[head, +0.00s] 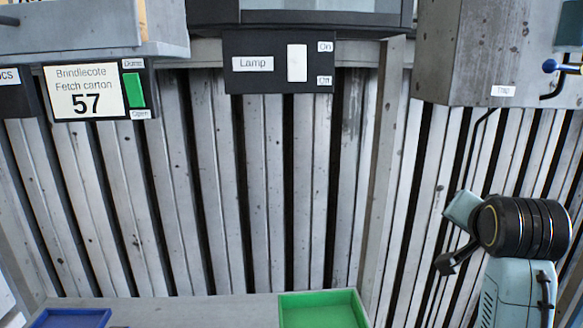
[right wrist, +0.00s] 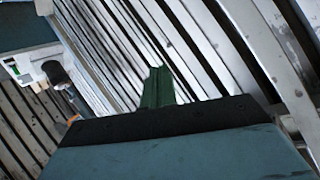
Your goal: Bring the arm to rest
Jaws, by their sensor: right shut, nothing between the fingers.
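My right arm comes in at the right of the head view, with its black ringed wrist and a teal part raised in front of the ribbed wall. Its fingers cannot be made out there. In the right wrist view my right gripper (right wrist: 158,85) shows as dark green fingers close together beyond a black and teal hand. It is shut, with nothing held, and the fingers look clear of the wall behind. My left gripper is not in view.
A lamp switch panel (head: 280,63) is at the top middle, and a sign reading 57 (head: 84,92) at the left. A grey box (head: 450,50) with a blue-knobbed lever (head: 551,66) hangs upper right. A green tray (head: 322,297) and a blue tray (head: 72,318) are on the grey bench (head: 200,310).

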